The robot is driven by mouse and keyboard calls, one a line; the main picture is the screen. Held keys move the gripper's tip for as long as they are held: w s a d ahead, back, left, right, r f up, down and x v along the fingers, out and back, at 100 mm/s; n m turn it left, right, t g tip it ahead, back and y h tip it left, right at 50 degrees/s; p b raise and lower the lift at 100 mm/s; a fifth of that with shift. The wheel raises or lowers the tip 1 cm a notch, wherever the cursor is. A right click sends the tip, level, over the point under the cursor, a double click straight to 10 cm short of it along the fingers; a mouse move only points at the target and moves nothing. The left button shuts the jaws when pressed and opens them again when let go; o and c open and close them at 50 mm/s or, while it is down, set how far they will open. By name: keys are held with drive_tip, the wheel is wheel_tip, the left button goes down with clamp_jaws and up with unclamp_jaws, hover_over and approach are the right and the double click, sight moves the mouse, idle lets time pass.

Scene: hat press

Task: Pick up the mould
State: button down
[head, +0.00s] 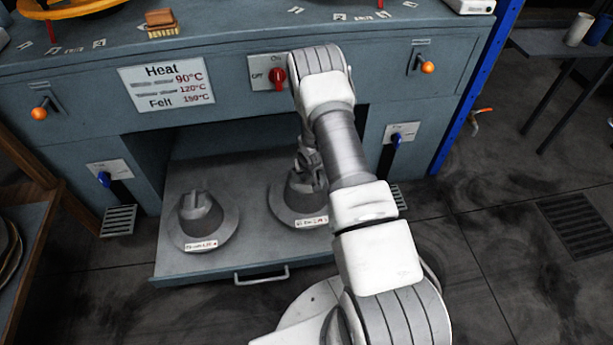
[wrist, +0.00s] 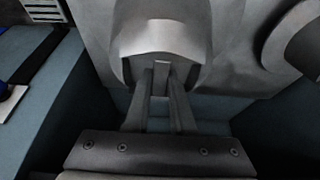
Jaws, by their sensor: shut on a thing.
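Two grey hat-shaped moulds with wide brims stand in the pulled-out drawer. The left mould (head: 200,220) has an upright grip on top and a white label on its front. The right mould (head: 290,208) is partly hidden behind my arm. My gripper (head: 310,172) is at the top of the right mould. In the wrist view my gripper's fingers (wrist: 161,88) are shut on the narrow grip of this mould (wrist: 165,38). I cannot tell whether its brim still touches the drawer floor.
The drawer (head: 180,268) has a front handle (head: 262,276) and sits under the blue-grey press bench. A heat sign (head: 168,85) and a red switch (head: 278,76) are on the bench front above. A blue post (head: 475,85) stands at right. Open floor lies to the right.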

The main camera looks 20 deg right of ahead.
drive_tip(key=s+d+r+p, duration=0.4)
drive_tip(key=s+d+r, duration=0.2)
drive_tip(key=s+r, duration=0.3)
drive_tip(key=w+a+r+n+y+p, duration=0.1)
drive_tip(key=w+a+r, duration=0.1)
drive_tip(key=a+r, duration=0.9)
drive_tip(key=w+a+r+n, duration=0.15)
drive_tip(key=a+r, duration=0.55)
drive_tip(key=r, duration=0.8)
drive_tip(key=s+p+v, duration=0.1)
drive_tip(key=p+v, duration=1.8)
drive_tip(key=p, duration=0.2)
drive_tip(key=shift+d, duration=0.2)
drive_tip(key=shift+a, duration=0.15)
